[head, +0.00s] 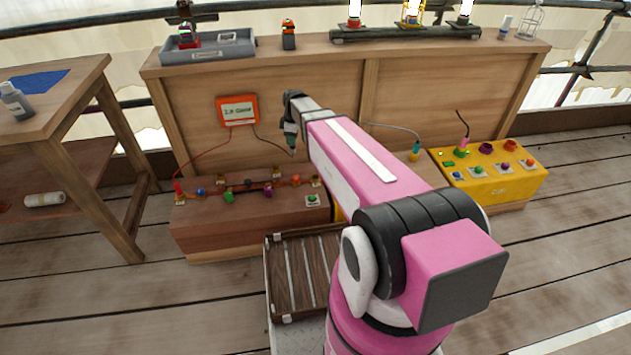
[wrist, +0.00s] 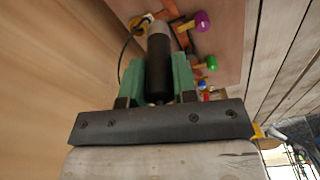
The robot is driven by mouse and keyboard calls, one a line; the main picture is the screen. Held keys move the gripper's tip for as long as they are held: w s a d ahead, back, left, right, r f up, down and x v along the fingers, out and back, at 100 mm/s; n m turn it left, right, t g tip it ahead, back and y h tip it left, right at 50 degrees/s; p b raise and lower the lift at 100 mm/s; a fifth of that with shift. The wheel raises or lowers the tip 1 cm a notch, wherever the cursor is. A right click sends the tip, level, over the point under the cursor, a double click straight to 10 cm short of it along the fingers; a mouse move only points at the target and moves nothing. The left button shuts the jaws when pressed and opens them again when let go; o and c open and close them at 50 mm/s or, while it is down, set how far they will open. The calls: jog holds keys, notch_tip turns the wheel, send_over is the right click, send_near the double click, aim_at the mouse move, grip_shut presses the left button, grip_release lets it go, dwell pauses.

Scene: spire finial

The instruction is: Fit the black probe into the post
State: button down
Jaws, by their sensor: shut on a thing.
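The black probe (wrist: 158,68) is clamped between the two green fingers of my gripper (wrist: 158,80) in the wrist view, with its grey end pointing away from my wrist. In the head view my gripper (head: 291,138) points down above the right part of the wooden bench box. Small brass posts (head: 276,172) stand along the box's back edge. In the wrist view a brass-coloured piece (wrist: 135,21) shows beside the probe's far end; I cannot tell whether they touch. The red probe (head: 178,187) stands at the box's left end.
An orange meter (head: 238,111) hangs on the wooden back panel, with a red and a dark lead. Coloured knobs (head: 229,197) stick up from the box near the posts. A yellow box (head: 492,184) stands right, a side table (head: 50,95) left.

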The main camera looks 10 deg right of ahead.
notch_tip(320, 180, down, 7)
jog(key=a+n, duration=0.2)
jog(key=n, duration=0.1)
jog(key=shift+d+f, duration=5.5)
jog(key=shift+d, duration=0.25)
jog(key=c, duration=0.9)
grip_release()
